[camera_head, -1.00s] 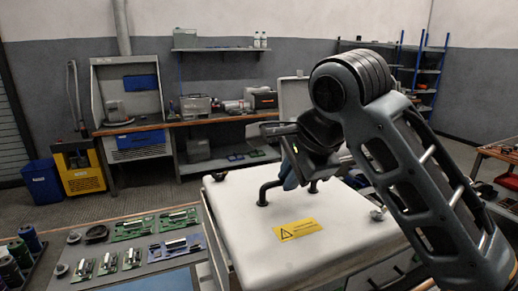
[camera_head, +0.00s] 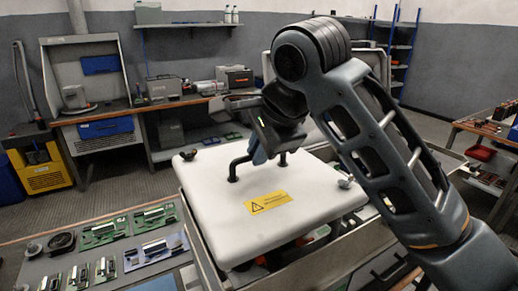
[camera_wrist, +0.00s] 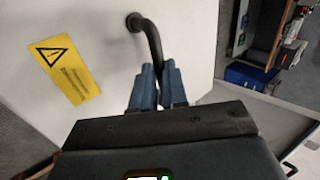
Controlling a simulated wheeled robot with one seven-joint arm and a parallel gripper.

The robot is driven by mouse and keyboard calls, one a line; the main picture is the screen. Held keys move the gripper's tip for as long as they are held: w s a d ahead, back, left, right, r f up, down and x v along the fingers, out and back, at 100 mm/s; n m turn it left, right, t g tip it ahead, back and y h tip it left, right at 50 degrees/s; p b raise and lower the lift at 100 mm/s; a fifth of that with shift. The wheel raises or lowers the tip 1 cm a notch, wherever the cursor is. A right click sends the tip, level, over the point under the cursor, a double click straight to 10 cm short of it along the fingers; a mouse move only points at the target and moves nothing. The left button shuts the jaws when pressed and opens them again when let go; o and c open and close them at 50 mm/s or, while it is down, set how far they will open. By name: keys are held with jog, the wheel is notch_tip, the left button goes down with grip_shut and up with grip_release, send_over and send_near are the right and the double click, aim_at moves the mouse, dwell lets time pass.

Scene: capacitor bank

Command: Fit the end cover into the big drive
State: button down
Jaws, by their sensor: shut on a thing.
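The end cover (camera_head: 310,200) is a white panel with rounded corners, a yellow warning label and a black bar handle (camera_head: 236,170). My gripper (camera_head: 262,152) is shut on that handle from above. In the wrist view, the blue fingers of my gripper (camera_wrist: 158,88) close around the handle (camera_wrist: 152,45), with the cover (camera_wrist: 110,20) beneath. The big drive appears to be the open grey metal housing (camera_head: 206,262) under the cover. Its near and right parts show past the cover's edge, with dark and red parts inside. Whether the cover touches the housing is unclear.
A bench at the left holds several green circuit boards (camera_head: 100,232). A wooden workbench (camera_head: 160,103) stands behind, beside a yellow cart (camera_head: 38,170). A raised grey panel (camera_head: 360,80) stands behind my arm. Another bench with red parts (camera_head: 480,152) is at the right.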

aim_at(260, 177)
jog(key=shift+f+b, duration=2.05)
jog(key=shift+p, duration=0.6)
jog(key=shift+f, duration=0.75)
jog(key=c, duration=1.1)
grip_release()
jog(key=shift+s, duration=0.1)
